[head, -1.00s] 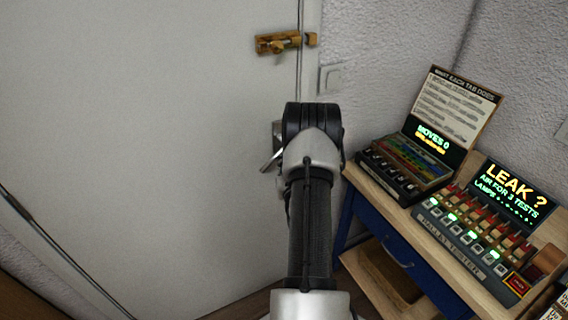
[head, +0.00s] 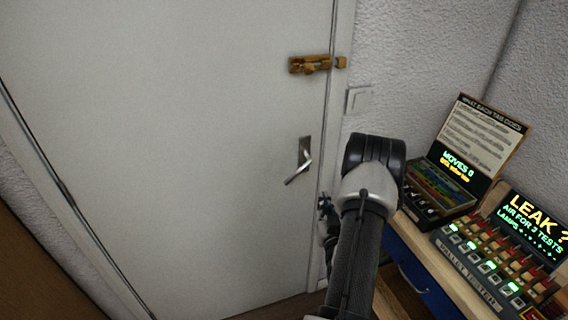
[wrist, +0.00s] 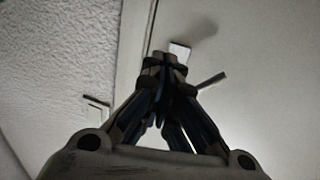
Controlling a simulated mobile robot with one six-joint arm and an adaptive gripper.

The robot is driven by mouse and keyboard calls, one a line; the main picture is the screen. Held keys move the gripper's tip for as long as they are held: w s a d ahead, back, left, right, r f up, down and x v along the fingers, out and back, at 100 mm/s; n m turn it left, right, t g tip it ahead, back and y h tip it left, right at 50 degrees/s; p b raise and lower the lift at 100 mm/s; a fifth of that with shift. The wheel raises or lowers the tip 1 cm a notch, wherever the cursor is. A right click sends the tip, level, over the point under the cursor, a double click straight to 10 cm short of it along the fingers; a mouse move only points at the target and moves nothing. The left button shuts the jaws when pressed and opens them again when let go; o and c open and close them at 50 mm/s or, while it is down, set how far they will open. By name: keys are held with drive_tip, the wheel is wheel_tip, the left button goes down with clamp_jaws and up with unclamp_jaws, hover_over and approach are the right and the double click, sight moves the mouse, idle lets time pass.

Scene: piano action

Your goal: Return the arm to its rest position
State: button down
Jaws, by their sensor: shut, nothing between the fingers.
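My gripper (wrist: 168,62) shows in the wrist view with its dark fingers closed together and nothing between them. In the head view my gripper (head: 325,205) shows only in part, at the left of my arm and beside the door's right edge. The rest of it is hidden behind my arm. My arm rises from the bottom of the head view to a dark joint right of the door handle. The door handle (head: 300,166) is a metal lever, apart from the arm in the picture. It also appears past the fingertips in the wrist view (wrist: 211,81).
The white door (head: 200,130) looks shut, with a brass bolt (head: 312,65) above the handle. A light switch (head: 358,99) is on the wall. At right, a wooden bench (head: 455,275) with a blue drawer (head: 415,278) bears a tab box (head: 440,185) and a lit pallet tester (head: 485,265).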

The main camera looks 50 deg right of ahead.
drive_tip(key=shift+s+a, duration=0.1)
drive_tip(key=w+a+r+n+y, duration=0.4)
drive_tip(key=w+r, duration=0.3)
drive_tip(key=w, duration=0.4)
drive_tip(key=w+a+r+n+g+y, duration=0.1)
drive_tip(key=w+a+r+y, duration=0.1)
drive_tip(key=a+r, duration=0.35)
drive_tip(key=w+a+r+g+y, duration=0.1)
drive_tip(key=w+a+r, duration=0.15)
drive_tip(key=a, duration=0.65)
drive_tip(key=s+a+r+n+g+y, duration=0.1)
drive_tip(key=s+a+r+y, duration=0.2)
drive_tip(key=a, duration=0.6)
drive_tip(key=s+a+r+n+g, duration=0.1)
drive_tip(key=s+a+r+g, duration=0.15)
drive_tip(key=s+a, duration=0.4)
drive_tip(key=s+a+n+g+y, duration=0.2)
drive_tip(key=s+a, duration=1.1)
drive_tip(key=shift+r+y, duration=0.4)
drive_tip(key=shift+r, duration=0.05)
drive_tip(key=shift+s+d, duration=0.1)
drive_tip(key=shift+d, duration=0.1)
